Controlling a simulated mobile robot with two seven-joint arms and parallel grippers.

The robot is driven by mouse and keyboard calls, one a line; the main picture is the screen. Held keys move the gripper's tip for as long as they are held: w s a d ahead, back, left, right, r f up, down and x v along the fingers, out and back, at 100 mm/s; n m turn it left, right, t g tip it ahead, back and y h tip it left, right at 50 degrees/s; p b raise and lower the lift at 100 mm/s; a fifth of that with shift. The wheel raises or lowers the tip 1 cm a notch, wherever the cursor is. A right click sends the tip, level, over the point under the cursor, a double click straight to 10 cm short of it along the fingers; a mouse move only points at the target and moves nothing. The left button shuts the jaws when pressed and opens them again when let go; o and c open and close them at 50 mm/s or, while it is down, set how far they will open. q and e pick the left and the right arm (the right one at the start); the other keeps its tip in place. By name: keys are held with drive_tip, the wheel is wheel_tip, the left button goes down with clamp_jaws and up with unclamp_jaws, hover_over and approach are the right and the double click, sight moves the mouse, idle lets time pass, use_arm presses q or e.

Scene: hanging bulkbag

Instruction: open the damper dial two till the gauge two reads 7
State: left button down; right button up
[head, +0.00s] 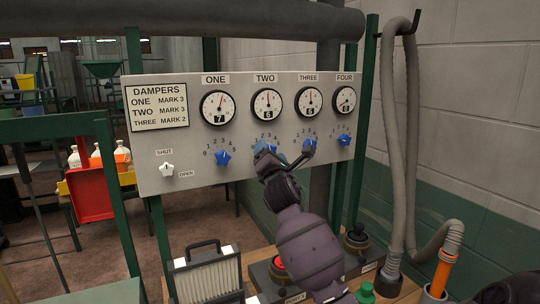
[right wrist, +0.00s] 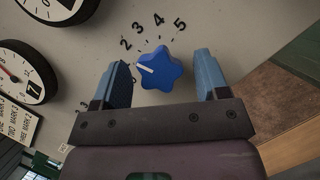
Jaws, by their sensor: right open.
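Gauge two (head: 267,103) has its needle near the top, and its small window appears to show 6. Dial two (head: 265,147) is a blue star-shaped knob below it, partly hidden by my right gripper (head: 273,152). In the right wrist view the blue knob (right wrist: 158,70) sits between the two fingers of my right gripper (right wrist: 165,82), with a gap on each side. The fingers are open around it, not pressed on it. The knob's white pointer points left, toward the low end of its scale. My left gripper is not in view.
Gauge one (head: 218,107), gauge three (head: 309,101) and gauge four (head: 345,99) share the panel (head: 190,100). Dial one (head: 223,157) and dial four (head: 344,140) flank the hand. A grey hose (head: 400,150) hangs at the right. A white shut/open lever (head: 167,169) is at the left.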

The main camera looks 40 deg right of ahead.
drive_tip(key=b+v, duration=0.1)
drive_tip(key=v, duration=1)
idle(0.5)
